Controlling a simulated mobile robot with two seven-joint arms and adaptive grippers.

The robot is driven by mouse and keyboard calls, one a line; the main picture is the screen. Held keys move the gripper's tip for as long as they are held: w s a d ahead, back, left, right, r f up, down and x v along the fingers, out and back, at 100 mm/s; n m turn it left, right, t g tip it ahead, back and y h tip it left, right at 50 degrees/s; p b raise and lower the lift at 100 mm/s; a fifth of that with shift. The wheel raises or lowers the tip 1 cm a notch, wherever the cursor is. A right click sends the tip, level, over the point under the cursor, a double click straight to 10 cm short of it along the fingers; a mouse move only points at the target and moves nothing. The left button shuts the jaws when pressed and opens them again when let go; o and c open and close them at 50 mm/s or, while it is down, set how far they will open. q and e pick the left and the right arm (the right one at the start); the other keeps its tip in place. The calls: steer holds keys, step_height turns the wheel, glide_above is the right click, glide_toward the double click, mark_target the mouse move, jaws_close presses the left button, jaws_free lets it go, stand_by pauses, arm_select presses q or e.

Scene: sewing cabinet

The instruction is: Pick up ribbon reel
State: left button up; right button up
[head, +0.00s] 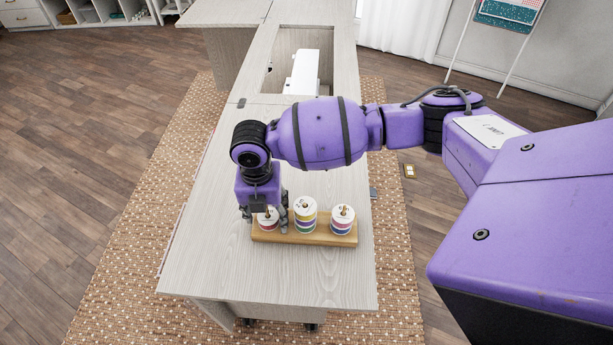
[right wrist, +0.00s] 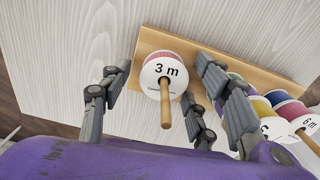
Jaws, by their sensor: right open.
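Ribbon reels sit on the upright pegs of a wooden stand (head: 310,240) on the table. The leftmost reel (head: 268,223) is partly hidden by my right gripper (head: 264,212). In the right wrist view this reel (right wrist: 162,72) has a white top marked "3 m" and a peg (right wrist: 166,108) through its middle. My right gripper is open above it, with its fingers on either side of the reel and gaps visible. My left gripper is not in view.
A taller middle stack (head: 305,214) and a right stack (head: 342,220) of coloured reels stand close beside the right-hand fingers. A white machine (head: 303,72) sits in the cabinet opening farther back. The tabletop (head: 205,260) left of the stand is clear.

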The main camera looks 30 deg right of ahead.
steer(key=shift+w+r, duration=0.1)
steer(key=shift+r, duration=0.05)
steer(key=c, duration=1)
steer(key=shift+r, duration=0.1)
steer(key=shift+c, duration=0.2)
step_height(320, 180, up, 18)
steer(key=shift+p, duration=0.45)
